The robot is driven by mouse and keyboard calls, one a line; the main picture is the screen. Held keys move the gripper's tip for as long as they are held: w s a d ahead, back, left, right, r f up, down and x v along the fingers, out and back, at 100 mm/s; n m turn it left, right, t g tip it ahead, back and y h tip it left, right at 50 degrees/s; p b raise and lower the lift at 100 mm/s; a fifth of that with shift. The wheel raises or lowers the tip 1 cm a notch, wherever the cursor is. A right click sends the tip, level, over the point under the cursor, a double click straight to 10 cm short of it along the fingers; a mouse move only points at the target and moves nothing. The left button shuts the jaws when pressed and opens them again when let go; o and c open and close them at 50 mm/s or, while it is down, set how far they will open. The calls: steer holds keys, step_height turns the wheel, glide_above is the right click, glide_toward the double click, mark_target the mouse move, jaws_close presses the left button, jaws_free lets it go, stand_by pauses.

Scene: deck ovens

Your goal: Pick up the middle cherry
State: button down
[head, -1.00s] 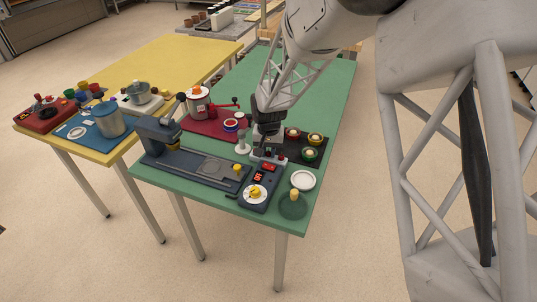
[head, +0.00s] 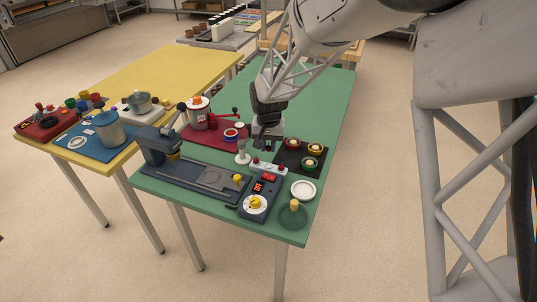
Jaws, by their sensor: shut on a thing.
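My gripper (head: 268,147) is just above a small pale holder (head: 269,168) on the green table, jaws shut. Two red cherries show on the holder: a left one (head: 256,161) and a right one (head: 283,168). No cherry shows clearly at the middle place between them. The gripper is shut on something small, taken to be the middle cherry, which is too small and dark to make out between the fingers.
A dark mat (head: 291,154) with several small coloured cups lies to the right. A white plate (head: 303,190) and a round green stand (head: 293,215) are at the front right. The far green tabletop (head: 320,95) is clear.

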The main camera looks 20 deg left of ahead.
mark_target(268, 146)
steer(key=shift+r, duration=1.5)
